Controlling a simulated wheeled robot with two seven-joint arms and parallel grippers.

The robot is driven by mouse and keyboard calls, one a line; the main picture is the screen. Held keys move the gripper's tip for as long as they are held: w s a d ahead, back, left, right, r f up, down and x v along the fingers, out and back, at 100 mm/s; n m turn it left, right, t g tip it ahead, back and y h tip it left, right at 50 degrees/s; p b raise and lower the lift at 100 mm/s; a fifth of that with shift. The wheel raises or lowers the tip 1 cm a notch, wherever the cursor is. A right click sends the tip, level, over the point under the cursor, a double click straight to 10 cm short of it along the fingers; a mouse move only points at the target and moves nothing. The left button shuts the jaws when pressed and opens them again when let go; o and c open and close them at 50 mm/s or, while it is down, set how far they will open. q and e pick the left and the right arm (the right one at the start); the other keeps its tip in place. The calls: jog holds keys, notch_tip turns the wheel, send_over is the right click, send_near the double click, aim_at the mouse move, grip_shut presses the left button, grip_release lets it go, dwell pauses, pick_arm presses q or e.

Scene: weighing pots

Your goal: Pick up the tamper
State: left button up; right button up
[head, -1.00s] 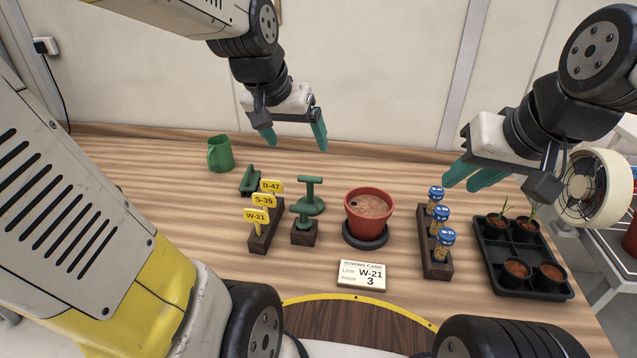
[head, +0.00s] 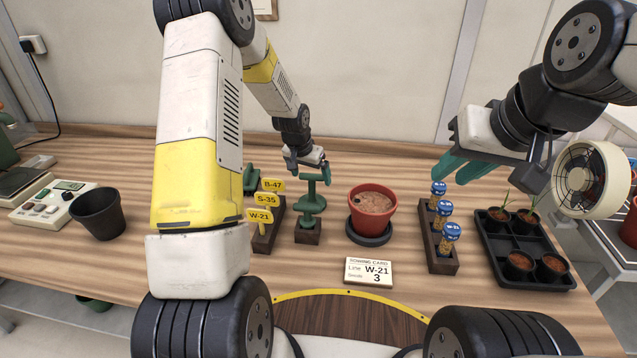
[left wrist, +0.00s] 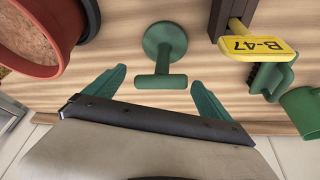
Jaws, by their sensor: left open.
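The green tamper has a T-shaped handle (head: 314,178) above a round disc (head: 312,204). It stands upright on the table between the wooden label block and the red pot. My left gripper (head: 313,170) is at the height of the handle. In the left wrist view, my left gripper (left wrist: 160,78) is open, with one teal finger on either side of the tamper's handle (left wrist: 160,82). Its disc (left wrist: 165,42) shows further up the picture. Contact with the handle is not visible. My right gripper (head: 462,166) hangs above the seed tubes, away from the tamper; its opening is unclear.
A small wooden block (head: 308,234) with a green-handled tool stands in front of the tamper. The red pot (head: 373,207) is close at right. Yellow labels (head: 264,200) stand close at left. A sowing card (head: 369,271), seedling tray (head: 520,250) and black pot (head: 98,214) lie further off.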

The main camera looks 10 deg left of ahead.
aim_at(313, 185)
pick_arm(q)
jog(key=x, duration=0.6)
jog(key=shift+w+a+f, duration=0.1)
jog(key=shift+w+f, duration=0.05)
jog(key=shift+f, duration=0.15)
jog(key=c, duration=1.5)
notch_tip(313, 185, up, 10)
jog(key=shift+r, duration=0.1)
jog(key=shift+c, duration=0.2)
